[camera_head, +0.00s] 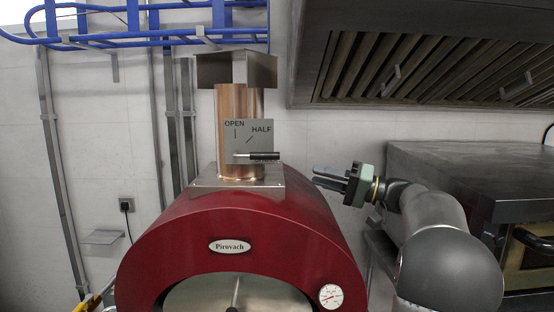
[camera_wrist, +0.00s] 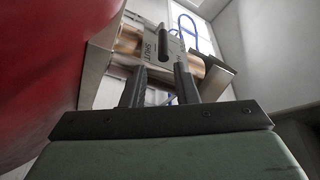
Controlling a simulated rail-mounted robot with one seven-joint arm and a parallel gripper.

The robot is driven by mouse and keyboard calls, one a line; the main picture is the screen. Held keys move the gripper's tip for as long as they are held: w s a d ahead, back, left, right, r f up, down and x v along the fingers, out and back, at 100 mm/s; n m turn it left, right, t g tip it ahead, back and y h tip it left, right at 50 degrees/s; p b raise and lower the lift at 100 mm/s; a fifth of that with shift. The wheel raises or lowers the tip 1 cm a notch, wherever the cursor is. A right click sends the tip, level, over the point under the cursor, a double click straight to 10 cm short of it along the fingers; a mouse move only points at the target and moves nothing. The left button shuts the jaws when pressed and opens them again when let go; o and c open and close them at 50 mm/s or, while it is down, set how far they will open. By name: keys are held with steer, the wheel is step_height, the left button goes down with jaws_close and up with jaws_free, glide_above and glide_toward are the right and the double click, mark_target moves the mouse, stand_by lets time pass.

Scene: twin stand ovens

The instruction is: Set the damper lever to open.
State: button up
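The damper lever (camera_head: 265,156) has a black handle and sticks out level to the right from a grey plate (camera_head: 240,134) on the copper flue. The plate reads OPEN beside an upright mark and HALF beside a slanted mark; SHUT shows on it in the wrist view. The lever points away from both the OPEN and HALF marks. My gripper (camera_head: 316,177) is to the right of the lever and a little lower, apart from it, fingers pointing left. In the wrist view my gripper (camera_wrist: 160,70) has its two fingers apart with nothing held, and the lever handle (camera_wrist: 162,33) shows beyond them.
The red oven dome (camera_head: 240,215) lies below and left of my gripper. A metal hood (camera_head: 420,65) hangs above right, and a second, grey oven (camera_head: 470,170) stands at the right. A blue rack (camera_head: 130,40) is high at the left.

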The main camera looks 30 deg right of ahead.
mark_target(265, 156)
steer(key=p+x, duration=0.1)
steer(key=x, duration=0.4)
steer(key=p+x, duration=0.2)
steer(key=x, duration=0.3)
steer(key=r+p+x, duration=0.1)
steer(key=p+x, duration=0.1)
steer(key=x, duration=0.3)
steer(key=shift+w+d, duration=0.2)
steer(key=shift+w, duration=0.3)
jaws_close()
